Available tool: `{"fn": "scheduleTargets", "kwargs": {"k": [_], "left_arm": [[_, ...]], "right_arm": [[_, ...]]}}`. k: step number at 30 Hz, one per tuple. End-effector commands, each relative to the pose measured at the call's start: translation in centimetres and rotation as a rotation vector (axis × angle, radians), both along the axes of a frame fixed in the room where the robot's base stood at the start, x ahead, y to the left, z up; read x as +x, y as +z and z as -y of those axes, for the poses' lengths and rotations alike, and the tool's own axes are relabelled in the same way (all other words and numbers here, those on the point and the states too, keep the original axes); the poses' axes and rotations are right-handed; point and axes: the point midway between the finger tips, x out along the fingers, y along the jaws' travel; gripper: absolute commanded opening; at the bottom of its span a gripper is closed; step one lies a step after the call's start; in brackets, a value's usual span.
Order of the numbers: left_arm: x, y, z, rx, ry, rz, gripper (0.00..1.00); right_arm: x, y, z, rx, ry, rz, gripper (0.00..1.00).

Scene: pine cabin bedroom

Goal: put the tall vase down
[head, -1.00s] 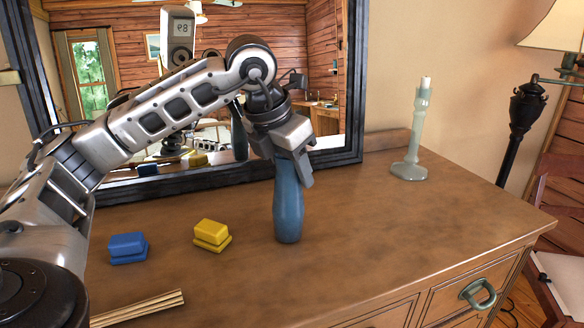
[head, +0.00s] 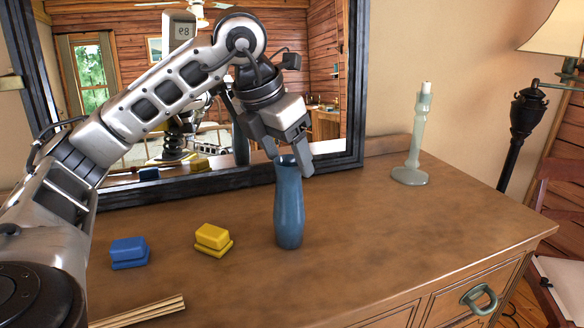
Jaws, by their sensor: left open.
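The tall blue vase (head: 288,212) stands upright on the brown wooden dresser top (head: 400,235), right of the yellow box. Its open mouth shows at the top. My left gripper (head: 288,163) is open just above and around the height of the vase's mouth, with one finger at the right of the rim and the other at the left behind it. Whether a finger still touches the rim I cannot tell. My right gripper is not in view.
A yellow box (head: 213,239) and a blue box (head: 129,253) stand left of the vase. Wooden sticks (head: 140,312) lie at the front left. A candle holder (head: 415,150) stands at the back right. A framed mirror (head: 330,163) rises behind. The dresser top right of the vase is clear.

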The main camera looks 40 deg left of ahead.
Motion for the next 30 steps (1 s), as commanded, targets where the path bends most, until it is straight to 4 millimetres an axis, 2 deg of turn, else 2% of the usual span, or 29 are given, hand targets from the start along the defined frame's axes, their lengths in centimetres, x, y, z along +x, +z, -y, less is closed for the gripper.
{"fn": "scheduleTargets", "kwargs": {"k": [1,6,12,30], "left_arm": [[-0.4,1.3,0.0,-0.001,0.0,0.006,0.67],[-1.7,4.5,-0.1,-0.001,-0.002,0.005,0.67],[-2.7,6.6,-0.2,0.0,0.0,0.001,0.67],[-2.9,7.0,-0.2,0.0,-0.001,-0.001,0.67]], "right_arm": [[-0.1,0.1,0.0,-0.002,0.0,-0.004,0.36],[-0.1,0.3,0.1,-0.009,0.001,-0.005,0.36],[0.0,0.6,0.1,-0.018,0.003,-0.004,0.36],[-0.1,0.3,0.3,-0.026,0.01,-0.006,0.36]]}}
